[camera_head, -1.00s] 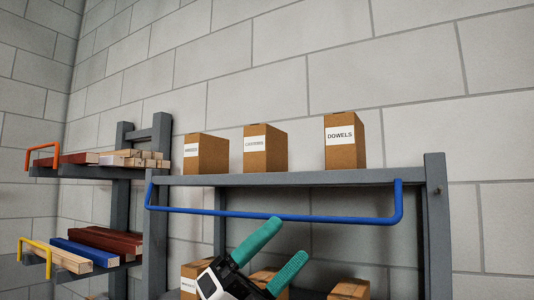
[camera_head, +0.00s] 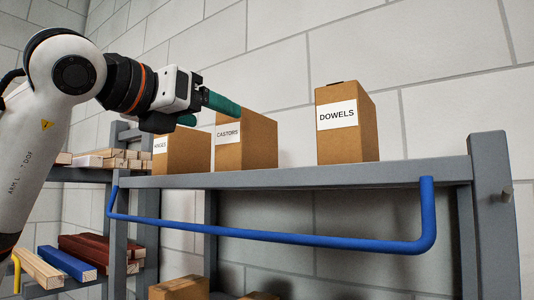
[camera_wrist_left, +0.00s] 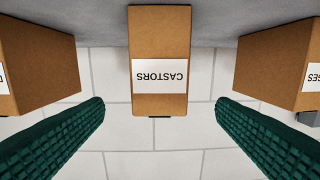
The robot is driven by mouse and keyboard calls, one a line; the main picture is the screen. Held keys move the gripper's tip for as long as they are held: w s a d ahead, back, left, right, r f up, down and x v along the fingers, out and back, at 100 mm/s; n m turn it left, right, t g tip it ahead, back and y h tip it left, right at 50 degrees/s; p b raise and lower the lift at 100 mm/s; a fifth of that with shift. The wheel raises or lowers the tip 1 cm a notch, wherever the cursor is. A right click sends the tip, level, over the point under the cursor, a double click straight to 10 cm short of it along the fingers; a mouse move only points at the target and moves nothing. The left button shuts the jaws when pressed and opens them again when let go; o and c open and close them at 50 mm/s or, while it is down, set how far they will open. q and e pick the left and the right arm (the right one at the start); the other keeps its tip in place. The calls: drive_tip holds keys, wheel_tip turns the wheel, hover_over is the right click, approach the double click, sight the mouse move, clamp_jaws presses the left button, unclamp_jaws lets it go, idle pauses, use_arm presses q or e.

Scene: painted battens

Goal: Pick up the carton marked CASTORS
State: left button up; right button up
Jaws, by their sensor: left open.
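The CASTORS carton (camera_head: 250,145) is a brown box with a white label, upright on the top shelf between two other cartons. In the left wrist view the CASTORS carton (camera_wrist_left: 160,100) shows upside down in the middle, label facing me. My left gripper (camera_head: 216,114) is open and empty in front of the carton's upper part, hiding a little of it. In the left wrist view its green fingers (camera_wrist_left: 161,101) point toward the carton, one on each side, with a visible gap to each side. My right gripper is not in view.
The DOWELS carton (camera_head: 350,140) stands to the right, and a carton with a partly hidden label (camera_head: 185,153) to the left. A blue rail (camera_head: 290,240) runs in front of the grey shelf (camera_head: 300,178). More cartons (camera_head: 180,288) sit below; battens (camera_head: 65,263) lie at left.

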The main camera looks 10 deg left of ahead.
sight(228, 118)
use_arm(q)
drive_tip(key=p+x, duration=0.2)
drive_tip(key=x, duration=0.1)
drive_tip(key=p+x, duration=0.1)
drive_tip(key=x, duration=0.1)
drive_tip(key=shift+r, duration=0.3)
drive_tip(key=shift+w+d+r+p, duration=0.2)
drive_tip(key=shift+w+r+p, duration=0.15)
drive_tip(key=shift+w+p, duration=0.55)
drive_tip(key=shift+p+x, duration=0.75)
drive_tip(key=shift+p, duration=0.1)
drive_tip(key=shift+w+d, duration=0.2)
drive_tip(key=shift+w, duration=0.15)
drive_tip(key=shift+w+d+f, duration=0.1)
drive_tip(key=shift+w+f, duration=0.05)
drive_tip(key=shift+w, duration=0.05)
drive_tip(key=shift+s, duration=0.15)
drive_tip(key=c, duration=1.3)
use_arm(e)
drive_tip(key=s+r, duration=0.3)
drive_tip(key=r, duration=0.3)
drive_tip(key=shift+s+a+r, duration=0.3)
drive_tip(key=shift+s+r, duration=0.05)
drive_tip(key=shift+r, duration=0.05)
